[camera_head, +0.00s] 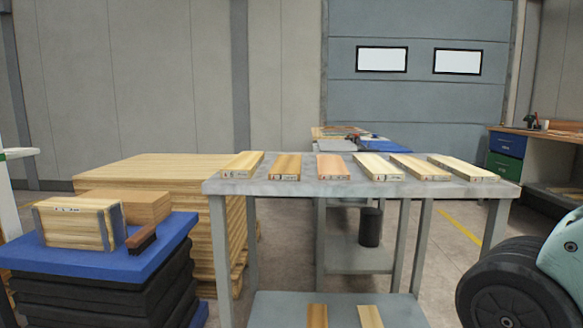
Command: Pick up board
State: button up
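Several wooden boards lie side by side, apart from one another, on a grey metal table. From left to right they include a pale board (242,165), a yellow-brown board (286,166), a reddish board (333,167), a pale board (378,167), another light board (420,168) and a light board (463,168) at the far right. Their near ends carry small dark markings, too small to read. Two more boards, one darker (317,316) and one paler (370,316), lie on the lower shelf, cut off by the bottom edge. My gripper is not in view.
The grey table (355,189) stands ahead. At left, a blue-topped stack (75,262) holds wood blocks (78,226) and a brush (141,238). A large wood stack (150,168) stands behind. A workbench (535,140) is back right. A dark round part hides the lower right.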

aim_at(285, 166)
jog(key=i+j+z, duration=0.25)
jog(key=j, duration=0.3)
jog(key=j+z, duration=0.2)
jog(key=j, duration=0.3)
jog(key=j+z, duration=0.25)
jog(key=j, duration=0.3)
jog(key=i+j, duration=0.05)
